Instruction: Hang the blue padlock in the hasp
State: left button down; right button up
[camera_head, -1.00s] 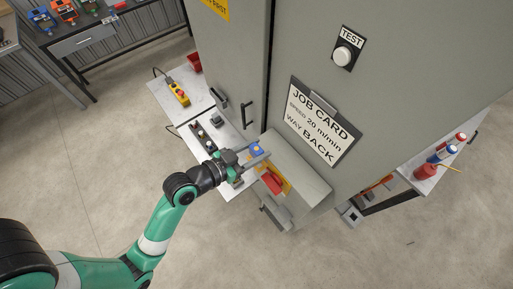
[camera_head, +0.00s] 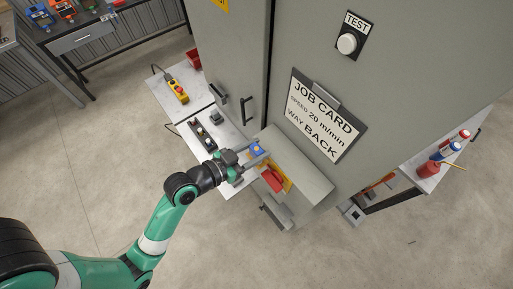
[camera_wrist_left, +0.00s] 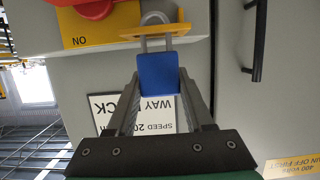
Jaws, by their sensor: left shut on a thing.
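The blue padlock (camera_head: 257,148) is between the fingers of my left gripper (camera_head: 251,157), in front of the grey switch box. In the left wrist view my left gripper (camera_wrist_left: 158,98) is shut on the blue body of the padlock (camera_wrist_left: 157,72). Its grey shackle (camera_wrist_left: 154,17) points to the top of the picture. The yellow hasp tab (camera_wrist_left: 186,30) lies across the shackle, with the bow showing above it and the legs below. I cannot tell whether the shackle passes through the tab's hole. My right gripper is not in view.
A red switch handle (camera_head: 273,180) on a yellow plate (camera_head: 287,186) is close to the padlock. The tall grey cabinet (camera_head: 400,60) carries a job card (camera_head: 322,120) and a black door handle (camera_head: 246,109). A narrow shelf with a button box (camera_head: 203,136) lies left of the gripper.

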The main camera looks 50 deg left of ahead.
pick_arm(q)
jog(key=shift+f+b, duration=0.6)
jog(key=shift+f, duration=0.2)
jog(key=shift+c, duration=1)
grip_release()
jog(key=v, duration=0.5)
jog(key=shift+s+b, duration=0.2)
jog(key=shift+b, duration=0.1)
jog(key=p, duration=0.3)
send_near(252, 154)
jog(key=shift+s+d+r, duration=0.1)
jog(key=shift+d+r, duration=0.15)
jog(key=shift+r, duration=0.05)
